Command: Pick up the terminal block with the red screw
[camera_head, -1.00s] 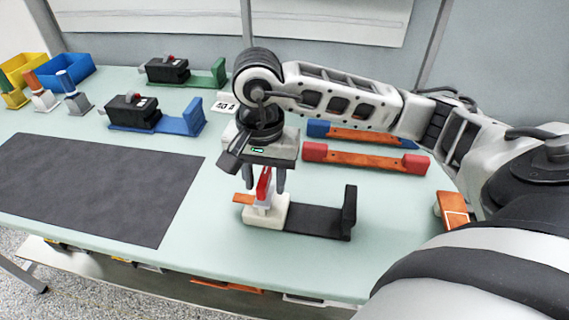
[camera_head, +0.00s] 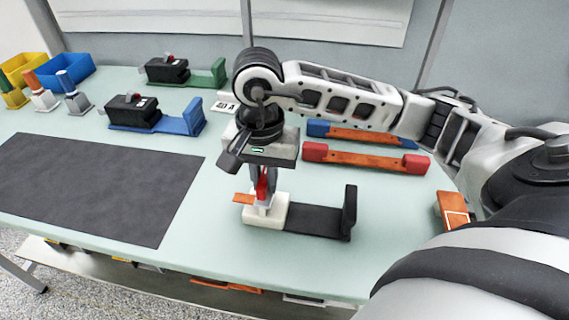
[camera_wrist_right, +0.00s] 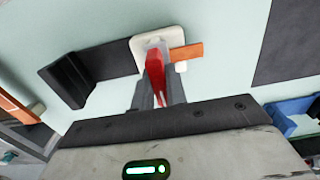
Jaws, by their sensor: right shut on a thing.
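The terminal block with the red screw (camera_head: 262,188) stands upright on the white end (camera_head: 274,216) of a black holder (camera_head: 315,220). Its tall red part also shows in the right wrist view (camera_wrist_right: 155,72). Its pale lower body is partly hidden by the fingers. My right gripper (camera_head: 263,182) points down from above and is shut on the red part, with one finger on each side. The fingers also show in the right wrist view (camera_wrist_right: 158,92). The block still appears to rest on the white end. My left gripper is not in view.
An orange tab (camera_head: 243,198) sticks out left of the white end. Red-ended (camera_head: 365,160) and blue-ended bars lie behind. Black units on blue (camera_head: 182,123) and green holders stand back left. Small coloured-handled pieces (camera_head: 74,100) stand far left. A dark mat (camera_head: 95,185) is bare.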

